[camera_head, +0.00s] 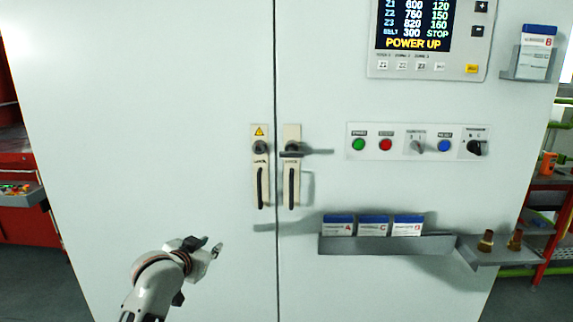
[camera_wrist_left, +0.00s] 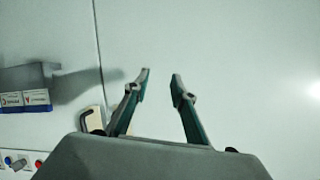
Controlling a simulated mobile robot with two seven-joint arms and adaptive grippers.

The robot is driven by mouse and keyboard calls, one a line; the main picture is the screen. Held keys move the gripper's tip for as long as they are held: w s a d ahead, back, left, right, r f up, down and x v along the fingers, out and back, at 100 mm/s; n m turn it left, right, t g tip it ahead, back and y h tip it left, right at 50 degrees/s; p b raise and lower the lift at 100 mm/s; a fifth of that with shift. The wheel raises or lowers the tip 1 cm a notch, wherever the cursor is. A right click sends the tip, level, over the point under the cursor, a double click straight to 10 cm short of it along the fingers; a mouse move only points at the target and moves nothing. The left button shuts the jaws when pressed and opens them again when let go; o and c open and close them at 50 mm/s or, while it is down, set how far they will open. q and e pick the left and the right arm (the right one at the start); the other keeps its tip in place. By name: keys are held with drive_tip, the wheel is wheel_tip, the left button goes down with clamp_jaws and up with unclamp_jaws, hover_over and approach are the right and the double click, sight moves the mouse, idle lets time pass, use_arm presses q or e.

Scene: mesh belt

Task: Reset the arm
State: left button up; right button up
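My left gripper (camera_head: 217,250) is in front of the lower part of the left cabinet door, below and to the left of the two door handles. The left wrist view shows its two fingers (camera_wrist_left: 160,82) apart with nothing between them, facing the pale cabinet surface. My left arm comes up from the bottom edge in the head view. My right gripper is in neither view.
The white cabinet has a left handle (camera_head: 261,170) and a right handle (camera_head: 291,170) by the seam. A control panel (camera_head: 430,40) and a button strip (camera_head: 417,142) are right. A rack (camera_head: 385,243) holds cards; a side shelf (camera_head: 500,252) holds brass parts.

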use_arm(q)
drive_tip(key=s+f+g, duration=0.1)
drive_tip(key=s+f, duration=1.5)
drive_tip(key=f, duration=0.5)
drive_tip(key=s+f, duration=0.5)
drive_tip(key=s, duration=0.6)
drive_tip(key=s+d+f+g+h, duration=0.1)
drive_tip(key=s+f, duration=0.4)
drive_tip(key=s, duration=0.6)
drive_tip(key=shift+n, duration=0.3)
